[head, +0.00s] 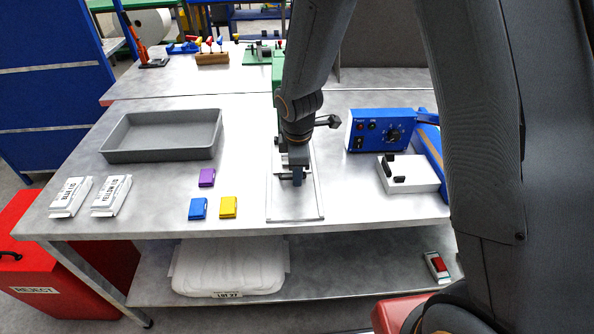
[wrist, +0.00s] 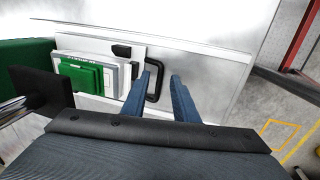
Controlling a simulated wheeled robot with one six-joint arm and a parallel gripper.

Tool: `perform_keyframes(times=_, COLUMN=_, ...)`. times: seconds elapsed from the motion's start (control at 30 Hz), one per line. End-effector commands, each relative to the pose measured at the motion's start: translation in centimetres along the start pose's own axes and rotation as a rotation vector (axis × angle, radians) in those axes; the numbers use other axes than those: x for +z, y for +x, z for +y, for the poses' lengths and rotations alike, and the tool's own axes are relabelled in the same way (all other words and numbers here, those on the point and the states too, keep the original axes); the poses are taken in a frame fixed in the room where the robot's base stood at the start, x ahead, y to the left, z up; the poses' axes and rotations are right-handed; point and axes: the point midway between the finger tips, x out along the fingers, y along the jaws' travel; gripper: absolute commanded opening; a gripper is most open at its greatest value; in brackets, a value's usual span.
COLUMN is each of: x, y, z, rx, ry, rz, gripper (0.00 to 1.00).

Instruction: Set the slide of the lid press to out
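The lid press has a green frame (head: 278,75) and a pale base plate (head: 296,214) on the bench. My arm hides much of it in the head view. In the wrist view, its pale slide (wrist: 118,102) carries a green block (wrist: 82,76) and has a black loop handle (wrist: 158,88) at its right end. My gripper (wrist: 163,75) points down at this handle, with its two blue fingers apart. The handle's outer bar shows between the fingers; whether they touch it cannot be told. The gripper (head: 298,178) is low over the base plate in the head view.
A black-ended lever (head: 332,121) sticks out beside my wrist. A blue control box (head: 381,130) and a white fixture (head: 410,178) stand right. A grey tray (head: 163,148), white packets (head: 111,196) and small purple, blue and yellow blocks (head: 228,207) lie left.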

Motion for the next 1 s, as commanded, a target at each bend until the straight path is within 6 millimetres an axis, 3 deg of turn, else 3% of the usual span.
perform_keyframes(times=0.13, x=0.0, y=-0.01, z=0.01, rx=0.0, ry=0.0, rz=0.0, gripper=0.25)
perform_keyframes(times=0.3, x=0.01, y=-0.02, z=0.01, rx=0.0, ry=0.0, rz=0.0, gripper=0.0)
perform_keyframes(times=1.0, x=0.01, y=-0.03, z=-0.01, rx=0.0, ry=0.0, rz=0.0, gripper=0.0)
